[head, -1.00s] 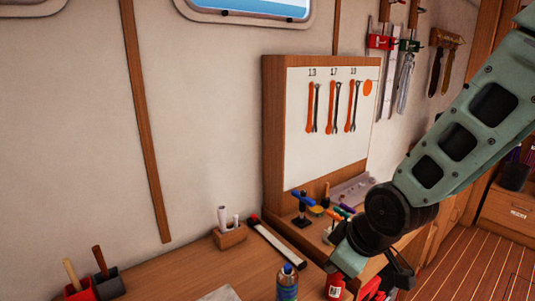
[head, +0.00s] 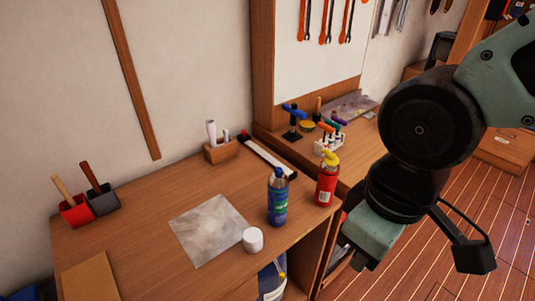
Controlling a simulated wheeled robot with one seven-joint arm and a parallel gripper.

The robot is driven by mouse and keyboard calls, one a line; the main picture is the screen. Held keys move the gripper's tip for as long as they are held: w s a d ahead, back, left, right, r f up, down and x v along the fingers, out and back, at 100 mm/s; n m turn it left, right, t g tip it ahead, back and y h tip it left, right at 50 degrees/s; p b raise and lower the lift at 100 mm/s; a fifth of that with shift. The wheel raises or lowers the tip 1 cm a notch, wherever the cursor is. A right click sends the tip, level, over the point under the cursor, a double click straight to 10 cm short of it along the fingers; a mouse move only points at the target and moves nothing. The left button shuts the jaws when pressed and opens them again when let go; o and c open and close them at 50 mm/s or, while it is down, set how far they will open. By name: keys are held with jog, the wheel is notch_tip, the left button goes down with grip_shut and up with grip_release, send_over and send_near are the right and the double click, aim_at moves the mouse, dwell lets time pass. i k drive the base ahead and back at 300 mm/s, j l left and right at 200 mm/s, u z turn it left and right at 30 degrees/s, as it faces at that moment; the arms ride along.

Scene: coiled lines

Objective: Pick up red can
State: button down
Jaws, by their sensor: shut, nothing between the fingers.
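The red can (head: 327,182), with a yellow nozzle top and a pale label, stands upright on the wooden bench (head: 150,250) near its right edge. My gripper (head: 373,240) is to the right of the can and nearer to me, beyond the bench edge. It is apart from the can. It is shut and empty; its fingertips are mostly hidden by its body.
A blue spray can (head: 278,197) stands just left of the red can. A white round jar (head: 253,240) and a grey sheet (head: 208,229) lie further left. A rack of coloured-handled tools (head: 330,138) stands behind. The bench's middle left is clear.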

aim_at(328, 175)
jog(key=j+z, duration=0.2)
jog(key=z, duration=0.2)
jog(key=i+j+z, duration=0.1)
jog(key=z, duration=0.25)
jog(key=j+z, duration=0.4)
